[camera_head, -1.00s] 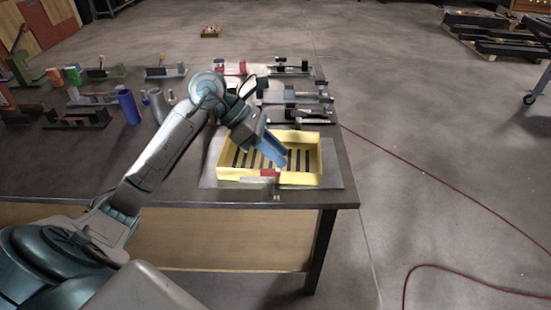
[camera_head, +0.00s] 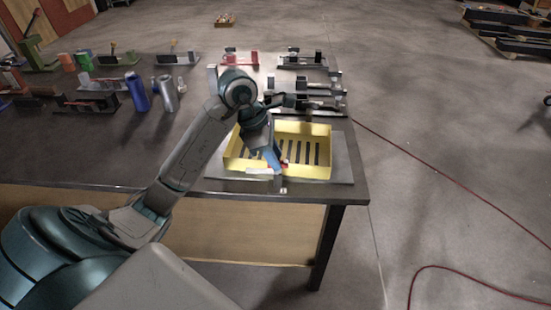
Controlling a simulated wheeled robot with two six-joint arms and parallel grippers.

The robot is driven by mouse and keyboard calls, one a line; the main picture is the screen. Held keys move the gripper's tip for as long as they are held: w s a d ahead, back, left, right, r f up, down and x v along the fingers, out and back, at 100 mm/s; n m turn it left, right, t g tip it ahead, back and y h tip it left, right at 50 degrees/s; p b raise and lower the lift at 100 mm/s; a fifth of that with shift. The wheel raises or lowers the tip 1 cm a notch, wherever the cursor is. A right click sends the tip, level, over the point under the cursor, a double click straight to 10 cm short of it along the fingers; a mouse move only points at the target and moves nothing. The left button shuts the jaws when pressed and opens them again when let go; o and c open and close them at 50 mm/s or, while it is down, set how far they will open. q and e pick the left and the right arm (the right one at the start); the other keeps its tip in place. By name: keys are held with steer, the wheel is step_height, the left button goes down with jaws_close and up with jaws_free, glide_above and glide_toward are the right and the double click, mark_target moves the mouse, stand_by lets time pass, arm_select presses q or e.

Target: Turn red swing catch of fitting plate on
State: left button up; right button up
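The fitting plate (camera_head: 345,170) is a flat grey plate at the front right corner of the table. A yellow slotted tray (camera_head: 318,172) sits on it. The red swing catch (camera_head: 285,163) is at the tray's front wall, and only a small red part shows beside my gripper. My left gripper (camera_head: 277,166) reaches down over the tray's front wall, its blue fingers at the red catch. I cannot tell whether the fingers touch it or how far apart they are. My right gripper is not in view.
Several fixtures with clamps (camera_head: 305,60) stand behind the tray. A blue cylinder (camera_head: 137,92) and a grey cylinder (camera_head: 167,93) stand to the left. The table's front edge is close to the plate. A red cable (camera_head: 440,165) lies on the floor.

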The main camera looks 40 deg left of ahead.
arm_select(q)
steer(key=shift+w+d+f, duration=0.1)
steer(key=shift+d+f, duration=0.05)
steer(key=shift+f, duration=0.3)
steer(key=shift+c, duration=0.2)
jaws_close()
